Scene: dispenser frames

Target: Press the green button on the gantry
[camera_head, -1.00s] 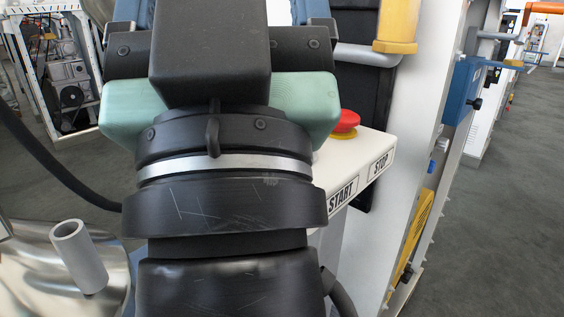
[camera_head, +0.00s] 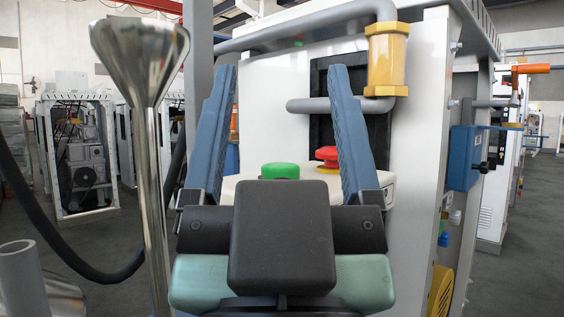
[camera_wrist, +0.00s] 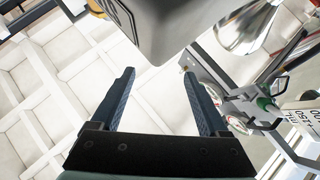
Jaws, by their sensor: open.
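The green button (camera_head: 280,171) sits on top of a white control box (camera_head: 237,187) in the head view. It shows in the gap between my fingers. The wrist view also shows my gripper (camera_wrist: 159,76) open and empty, pointing up toward the ceiling. A pale box underside (camera_wrist: 170,35) lies beyond the fingertips there. Contact with the box cannot be told.
A shiny metal funnel (camera_head: 140,55) on a tall stem stands left of my gripper. A grey pipe with a yellow fitting (camera_head: 386,60) runs above and right of the buttons. A blue box (camera_head: 463,160) is mounted farther right. Open floor lies at the far right.

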